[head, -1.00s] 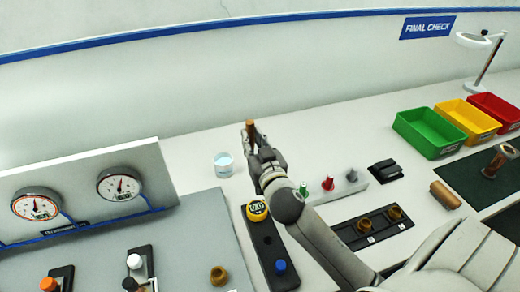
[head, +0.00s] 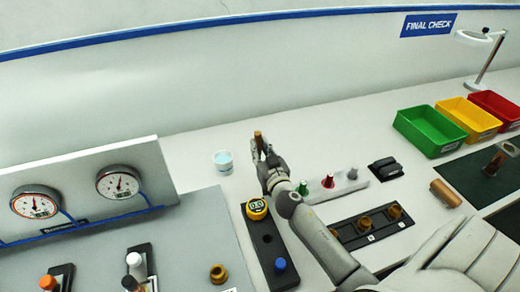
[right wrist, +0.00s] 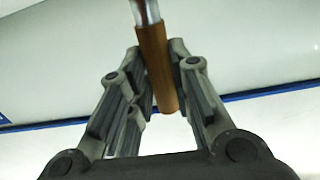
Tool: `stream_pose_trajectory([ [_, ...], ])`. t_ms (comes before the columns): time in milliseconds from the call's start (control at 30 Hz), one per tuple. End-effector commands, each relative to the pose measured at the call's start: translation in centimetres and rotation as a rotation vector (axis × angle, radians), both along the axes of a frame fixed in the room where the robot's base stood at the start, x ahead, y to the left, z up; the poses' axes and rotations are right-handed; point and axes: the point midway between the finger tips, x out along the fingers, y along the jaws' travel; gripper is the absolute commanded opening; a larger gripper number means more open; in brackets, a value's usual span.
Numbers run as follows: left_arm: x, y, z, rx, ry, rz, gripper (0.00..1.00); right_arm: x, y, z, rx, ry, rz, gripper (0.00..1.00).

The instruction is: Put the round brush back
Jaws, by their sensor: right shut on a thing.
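The round brush (head: 258,137) has a brown handle, whose end sticks up above my right gripper (head: 264,155) in the head view. In the right wrist view, the brush's brown handle (right wrist: 156,65) stands between the fingers of my right gripper (right wrist: 158,75), with a shiny metal part beyond it. The gripper is shut on the handle and holds the brush over the table. The bristles cannot be made out. My left gripper is not in view.
A white cup with pale blue contents (head: 223,162) stands left of my right gripper. A light rack with coloured cones (head: 335,185) and a black block with brass fittings (head: 365,228) lie to the right.

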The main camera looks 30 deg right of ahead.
Motion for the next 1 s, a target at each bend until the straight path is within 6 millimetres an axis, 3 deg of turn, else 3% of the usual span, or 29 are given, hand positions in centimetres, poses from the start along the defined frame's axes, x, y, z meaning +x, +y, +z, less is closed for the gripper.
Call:
stream_pose_trajectory([
  [367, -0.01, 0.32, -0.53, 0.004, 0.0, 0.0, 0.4, -0.01, 0.0, -0.47, 0.0, -0.001, 0.0, 0.0],
  [400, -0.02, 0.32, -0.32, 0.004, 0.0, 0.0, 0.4, -0.01, 0.0, -0.27, -0.001, 0.0, 0.0, 0.25],
  [533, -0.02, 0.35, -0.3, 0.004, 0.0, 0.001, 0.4, -0.01, 0.0, -0.26, -0.001, 0.0, 0.0, 0.42],
  [1000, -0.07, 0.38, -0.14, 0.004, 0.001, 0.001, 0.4, -0.59, 0.14, -0.14, 0.0, 0.001, 0.0, 0.42],
])
